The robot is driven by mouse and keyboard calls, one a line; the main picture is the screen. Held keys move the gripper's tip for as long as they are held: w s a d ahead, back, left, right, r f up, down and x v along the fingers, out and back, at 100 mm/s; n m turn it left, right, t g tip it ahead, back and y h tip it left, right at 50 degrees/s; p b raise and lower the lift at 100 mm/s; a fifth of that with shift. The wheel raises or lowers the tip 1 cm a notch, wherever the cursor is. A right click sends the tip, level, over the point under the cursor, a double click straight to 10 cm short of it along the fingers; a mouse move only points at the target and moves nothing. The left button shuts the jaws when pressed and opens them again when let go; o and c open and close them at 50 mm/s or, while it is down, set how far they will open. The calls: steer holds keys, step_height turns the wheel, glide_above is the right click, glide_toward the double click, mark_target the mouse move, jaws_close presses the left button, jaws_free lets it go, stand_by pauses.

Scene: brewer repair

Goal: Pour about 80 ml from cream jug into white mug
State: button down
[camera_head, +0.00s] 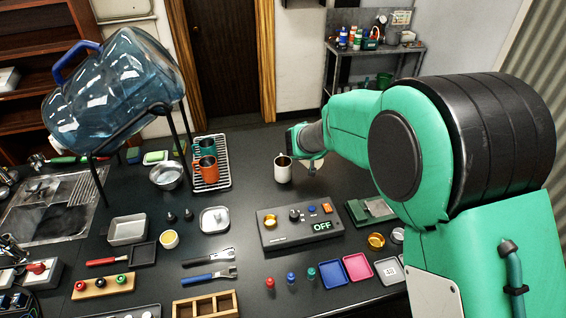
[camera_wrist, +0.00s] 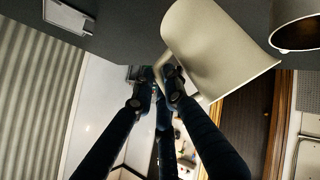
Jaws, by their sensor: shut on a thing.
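The cream jug (camera_wrist: 215,48) is large in the wrist view, tilted, with its handle between my fingers. My gripper (camera_wrist: 163,80) is shut on that handle. In the head view my gripper (camera_head: 311,164) is just right of the white mug (camera_head: 283,169), and the jug is mostly hidden by my arm there. The white mug stands upright on the dark counter. The mug also shows at the upper right of the wrist view (camera_wrist: 298,12), beside the jug and apart from it. Its inside looks dark; I cannot see any liquid or stream.
An orange mug (camera_head: 206,173) and a dark mug (camera_head: 207,146) stand on a wire rack left of the white mug. A control box (camera_head: 290,238) reading OFF lies in front. A metal bowl (camera_head: 166,177) and a large water bottle (camera_head: 115,88) on a stand are farther left.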

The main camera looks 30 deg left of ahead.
steer(key=shift+d+f, duration=0.1)
steer(key=shift+f, duration=0.1)
stand_by(0.5)
steer(key=shift+w+d+f+y+b, duration=0.2)
steer(key=shift+f+y+b, duration=0.1)
steer(key=shift+b, duration=0.35)
steer(key=d+f+g+y, duration=0.1)
steer(key=w+d+f+m+g+y, duration=0.1)
steer(key=f, duration=0.1)
steer(key=w+d+f+m, duration=0.1)
steer(key=f, duration=0.1)
steer(key=shift+w+d+g+y+p, duration=0.2)
steer(key=shift+g+y+p, duration=0.15)
steer(key=shift+g+y, duration=0.05)
steer(key=shift+w+d+f+m+y+p, duration=0.15)
steer(key=shift+d+f+m+y+p, duration=0.2)
steer(key=shift+p, duration=0.8)
steer(key=p, duration=0.3)
steer(key=shift+w+d+f+g+y, duration=0.15)
steer(key=shift+f+g+y, duration=0.1)
steer(key=shift+f+g, duration=0.15)
steer(key=shift+w+d+f+m+y+p, duration=0.2)
steer(key=shift+f+m+y+p, duration=0.3)
steer(key=shift+p, duration=1.2)
